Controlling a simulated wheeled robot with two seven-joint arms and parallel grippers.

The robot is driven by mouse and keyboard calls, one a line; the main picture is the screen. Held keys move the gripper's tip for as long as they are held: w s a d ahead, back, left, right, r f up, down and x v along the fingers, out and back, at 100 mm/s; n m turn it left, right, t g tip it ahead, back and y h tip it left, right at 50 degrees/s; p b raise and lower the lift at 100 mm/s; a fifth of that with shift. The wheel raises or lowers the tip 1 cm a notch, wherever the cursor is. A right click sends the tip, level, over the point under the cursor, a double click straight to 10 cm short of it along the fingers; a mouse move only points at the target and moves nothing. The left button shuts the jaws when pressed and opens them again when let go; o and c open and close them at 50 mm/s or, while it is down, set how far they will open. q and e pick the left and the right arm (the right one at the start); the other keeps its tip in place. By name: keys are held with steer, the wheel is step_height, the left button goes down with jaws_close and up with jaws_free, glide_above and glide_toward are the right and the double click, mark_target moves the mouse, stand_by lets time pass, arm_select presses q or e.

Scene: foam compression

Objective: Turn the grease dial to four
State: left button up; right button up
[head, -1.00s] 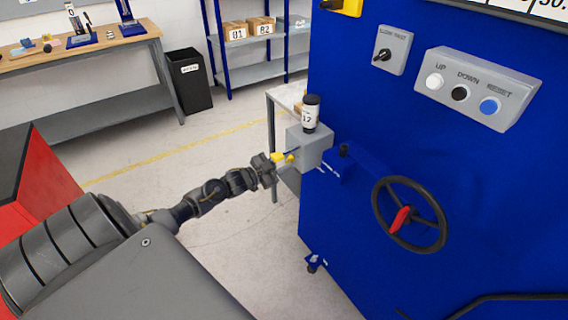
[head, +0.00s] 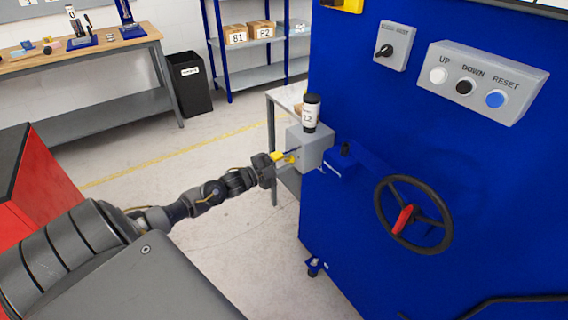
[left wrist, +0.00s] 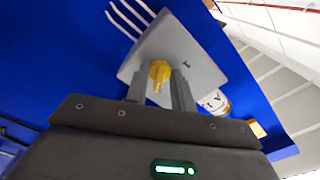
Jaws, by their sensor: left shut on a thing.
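The grease box (head: 312,150) is a grey box on the left side of the blue machine, with a white bottle with a black cap (head: 311,112) on top. Its yellow dial (left wrist: 159,72) shows in the left wrist view between the two fingers of my left gripper (left wrist: 160,85). In the head view my left gripper (head: 284,158) reaches the box's left face, and its fingers are shut on the dial. The dial's scale is mostly hidden; I cannot read its setting. My right gripper is not in view.
The blue machine (head: 440,140) fills the right side, with a handwheel (head: 413,214), a button box (head: 482,82) and a rotary switch (head: 392,46). A red cabinet (head: 40,185) stands at left. A workbench (head: 90,50), bin (head: 189,80) and shelf (head: 258,72) stand behind open floor.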

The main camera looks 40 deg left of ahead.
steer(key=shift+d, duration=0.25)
